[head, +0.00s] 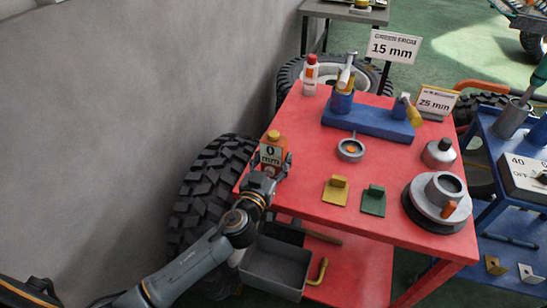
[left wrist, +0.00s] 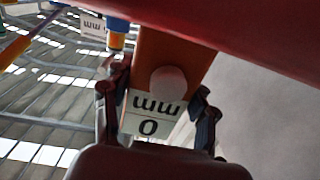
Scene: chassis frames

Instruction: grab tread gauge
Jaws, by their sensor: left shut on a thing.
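I cannot tell whether the gauge touches the table. My right gripper is not in view.
A blue holder (head: 368,120) with tools, a grey ring (head: 350,149), yellow (head: 335,191) and green (head: 373,200) brackets and a round grey fixture (head: 436,203) stand on the table. A big tyre (head: 205,185) leans by the wall at left. A blue cart (head: 509,170) is at right.

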